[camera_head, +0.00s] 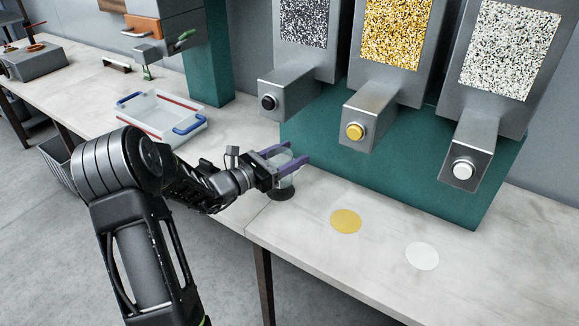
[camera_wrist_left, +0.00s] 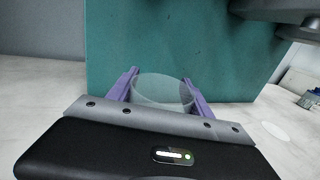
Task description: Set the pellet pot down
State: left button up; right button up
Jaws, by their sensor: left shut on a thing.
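The pellet pot (camera_head: 284,180) is a clear, see-through cup between the purple fingers of my left gripper (camera_head: 290,163). The gripper is shut on it, at the dark disc (camera_head: 281,194) on the bench below the left dispenser. I cannot tell whether the pot touches the bench. In the left wrist view the pot (camera_wrist_left: 162,92) stands upright between the fingers (camera_wrist_left: 162,90) and looks empty. My right gripper is in neither view.
Three dispensers with black (camera_head: 268,102), yellow (camera_head: 355,131) and white (camera_head: 462,170) buttons overhang the bench on a green base (camera_head: 400,175). Yellow (camera_head: 346,221) and white (camera_head: 422,256) discs lie clear. A clear tray with blue handles (camera_head: 160,118) stands to the left.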

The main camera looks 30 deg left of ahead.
pick_arm(q)
jog(key=shift+f, duration=1.8)
jog(key=shift+f, duration=0.1)
jog(key=o, duration=1.7)
jog(key=shift+f, duration=0.1)
jog(key=shift+r, duration=0.2)
jog(key=b+v, duration=0.1)
jog(key=v, duration=1.1)
